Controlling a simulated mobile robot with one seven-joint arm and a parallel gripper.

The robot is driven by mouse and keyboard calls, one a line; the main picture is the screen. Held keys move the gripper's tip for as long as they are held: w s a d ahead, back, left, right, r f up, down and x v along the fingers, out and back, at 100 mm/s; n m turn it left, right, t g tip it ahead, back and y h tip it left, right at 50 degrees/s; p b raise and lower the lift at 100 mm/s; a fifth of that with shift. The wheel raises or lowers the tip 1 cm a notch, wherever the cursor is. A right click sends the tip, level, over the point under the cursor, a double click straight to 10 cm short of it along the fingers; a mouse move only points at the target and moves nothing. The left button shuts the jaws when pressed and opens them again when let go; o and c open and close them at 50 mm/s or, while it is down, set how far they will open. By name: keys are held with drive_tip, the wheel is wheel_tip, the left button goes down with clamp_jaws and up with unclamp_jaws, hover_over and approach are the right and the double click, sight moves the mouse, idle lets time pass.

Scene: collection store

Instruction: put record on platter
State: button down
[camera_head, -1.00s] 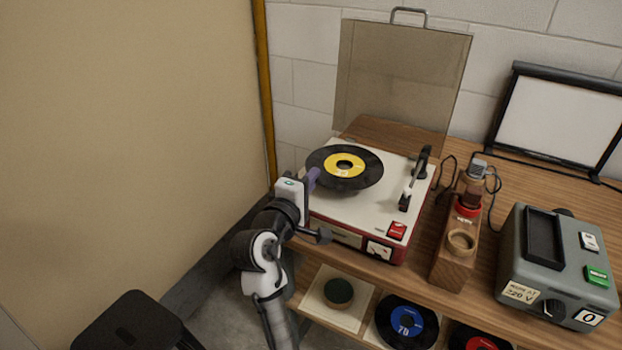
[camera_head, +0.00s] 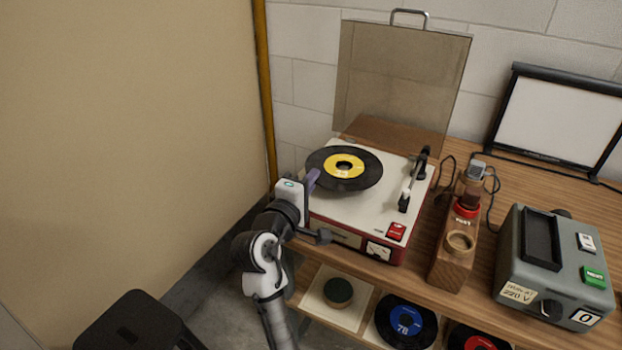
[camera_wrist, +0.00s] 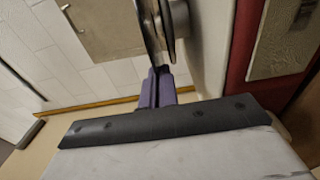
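The black record with a yellow label (camera_head: 359,179) lies flat or nearly so over the platter of the red and cream record player (camera_head: 345,211). My gripper (camera_head: 313,179) is at the record's left edge. In the wrist view the purple fingertips (camera_wrist: 157,78) are close together on the rim of the record (camera_wrist: 149,32), which shows edge-on. The platter (camera_wrist: 179,18) shows just beside the record, with a narrow gap. The record hides most of the platter in the head view; I cannot tell whether it touches it or the spindle.
The clear lid (camera_head: 398,85) stands open behind. The tonearm (camera_head: 413,183) is to the record's right. A wooden block (camera_head: 453,265) and a grey device (camera_head: 553,255) stand further right. More records, one with a blue label (camera_head: 406,322), lie on the lower shelf.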

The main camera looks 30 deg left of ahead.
drive_tip(key=shift+f+b, duration=0.45)
drive_tip(key=shift+f, duration=0.15)
idle(0.3)
drive_tip(key=c, duration=2.1)
unclamp_jaws()
drive_tip(key=shift+c, duration=0.2)
drive_tip(key=shift+o, duration=0.9)
drive_tip(key=s, duration=1.1)
drive_tip(key=shift+p, duration=0.4)
